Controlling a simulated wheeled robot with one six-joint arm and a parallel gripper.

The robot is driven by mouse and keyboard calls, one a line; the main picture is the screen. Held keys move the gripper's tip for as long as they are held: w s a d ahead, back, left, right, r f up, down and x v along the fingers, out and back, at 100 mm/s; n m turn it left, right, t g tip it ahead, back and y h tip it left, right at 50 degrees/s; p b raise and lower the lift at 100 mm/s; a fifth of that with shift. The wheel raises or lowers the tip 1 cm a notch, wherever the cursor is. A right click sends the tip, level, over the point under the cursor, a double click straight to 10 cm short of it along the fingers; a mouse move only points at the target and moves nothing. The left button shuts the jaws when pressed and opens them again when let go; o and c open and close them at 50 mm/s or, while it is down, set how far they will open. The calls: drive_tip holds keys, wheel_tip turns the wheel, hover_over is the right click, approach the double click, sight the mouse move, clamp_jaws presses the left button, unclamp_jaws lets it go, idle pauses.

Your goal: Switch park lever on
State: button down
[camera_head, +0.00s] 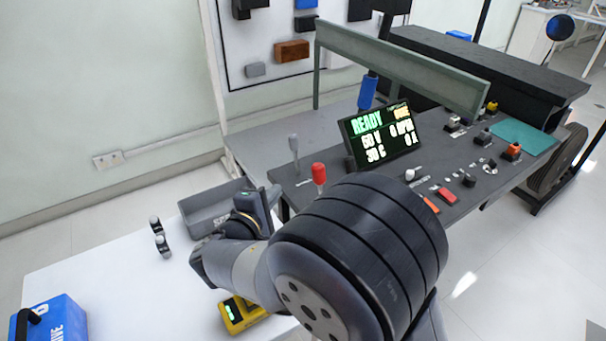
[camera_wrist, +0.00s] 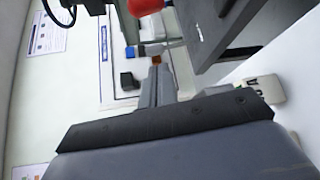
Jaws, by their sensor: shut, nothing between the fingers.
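Several levers stand on the dark control panel (camera_head: 440,205); no label legible here tells which is the park lever. A red-knobbed lever (camera_head: 319,175) stands upright near the panel's left front edge. A grey lever (camera_head: 294,147) stands behind it at the left edge, and a blue-handled lever (camera_head: 367,92) stands behind the display. My gripper (camera_head: 272,194) is left of the red knob, apart from it, over the grey tray side. In the wrist view my fingers (camera_wrist: 156,80) are shut and empty, with a red knob (camera_wrist: 144,6) beyond them at the top.
A lit display (camera_head: 380,135) reading READY stands on the panel. Switches and knobs fill the panel's right part.

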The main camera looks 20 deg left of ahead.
sight(320, 191)
drive_tip(key=w+d+p, duration=0.2)
drive_tip(key=w+d, duration=0.2)
drive_tip(key=w, duration=0.4)
drive_tip(key=shift+w+d+f, duration=0.15)
drive_tip(key=shift+w+f, duration=0.05)
drive_tip(key=shift+f, duration=0.1)
drive_tip(key=shift+s+d+f+b, duration=0.1)
drive_tip(key=shift+f+b, duration=0.05)
drive_tip(key=shift+b, duration=0.55)
